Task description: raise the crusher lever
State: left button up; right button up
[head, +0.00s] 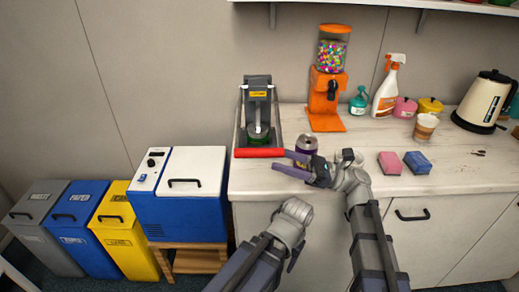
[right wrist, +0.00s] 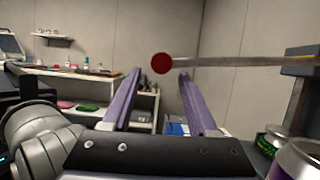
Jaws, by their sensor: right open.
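The crusher (head: 257,95) is a dark upright frame at the left end of the counter. Its lever reaches forward to a red bar handle (head: 258,153), which lies low at the counter's front edge. A green can (head: 258,134) stands inside the crusher. My right gripper (head: 280,160) is open beside the handle's right end, fingers pointing left. In the right wrist view, the handle's round red end (right wrist: 161,63) shows between and slightly above the fingertips (right wrist: 160,74), with a grey lever arm running right from it. I cannot tell whether they touch. My left gripper is out of view.
A purple can (head: 307,146) stands just behind my right gripper. An orange candy dispenser (head: 326,90) is behind it. Pink (head: 390,163) and blue (head: 417,162) sponges lie to the right. A blue-and-white box (head: 180,195) and several bins stand left of the counter.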

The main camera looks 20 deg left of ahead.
aim_at(259, 157)
jog(key=p+x, duration=0.1)
jog(key=x, duration=0.5)
jog(key=shift+p, duration=0.4)
grip_shut()
dwell(1.0)
